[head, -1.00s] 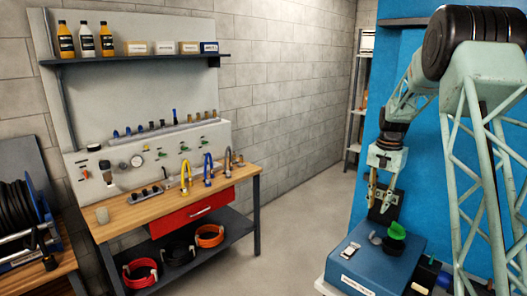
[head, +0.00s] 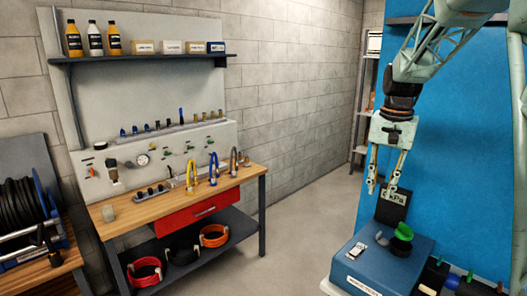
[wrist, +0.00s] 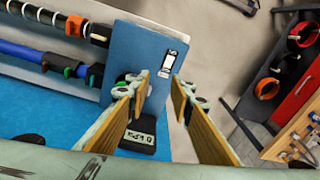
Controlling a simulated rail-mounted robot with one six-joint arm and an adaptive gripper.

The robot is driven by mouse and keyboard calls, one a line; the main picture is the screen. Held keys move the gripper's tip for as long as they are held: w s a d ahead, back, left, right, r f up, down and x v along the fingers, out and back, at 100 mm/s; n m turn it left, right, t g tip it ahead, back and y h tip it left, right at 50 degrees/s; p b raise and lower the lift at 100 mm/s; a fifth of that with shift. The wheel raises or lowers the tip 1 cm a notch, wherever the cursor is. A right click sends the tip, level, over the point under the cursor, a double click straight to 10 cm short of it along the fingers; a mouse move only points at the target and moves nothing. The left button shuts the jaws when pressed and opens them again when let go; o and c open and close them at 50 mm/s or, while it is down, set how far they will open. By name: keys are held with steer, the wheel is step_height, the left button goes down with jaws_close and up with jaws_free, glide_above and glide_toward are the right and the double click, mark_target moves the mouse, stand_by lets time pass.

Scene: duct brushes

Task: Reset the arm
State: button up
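My gripper (head: 382,190) hangs downward at the right of the head view, in front of the blue wall panel. Its two fingers are apart with nothing between them. In the wrist view the open fingers (wrist: 168,95) also show, with clear space between their tips. Below the gripper stands a blue box (head: 375,262) with a green-and-black knob-like piece (head: 402,236) and a small pale switch on top. A dark display (head: 393,206) reading "kPa" stands behind the box; it also shows in the wrist view (wrist: 139,138).
A wooden workbench (head: 240,178) with hooked hoses, a red drawer (head: 200,211) and coiled hoses below stands at left. A shelf (head: 140,59) with bottles and small boxes hangs above it. A hose reel (head: 25,215) is at far left. The floor between bench and blue box is clear.

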steer(key=s+a+r+n+t+b, duration=0.1)
steer(key=s+a+r, duration=0.25)
steer(key=s, duration=0.45)
steer(key=s+a+r+n+b, duration=0.15)
steer(key=s+a, duration=0.25)
steer(key=s, duration=0.4)
steer(key=s+a+r+n+t, duration=0.1)
steer(key=s+a+r, duration=0.3)
steer(key=s, duration=0.5)
steer(key=s+a+f+n+b, duration=0.1)
steer(key=s+a+f, duration=0.1)
steer(key=s, duration=0.9)
steer(key=s+a+f+n+t+b, duration=0.1)
steer(key=s+f, duration=0.3)
steer(key=s, duration=0.8)
steer(key=shift+s+a+n, duration=0.2)
steer(key=shift+a+n, duration=0.45)
steer(key=shift+a, duration=0.15)
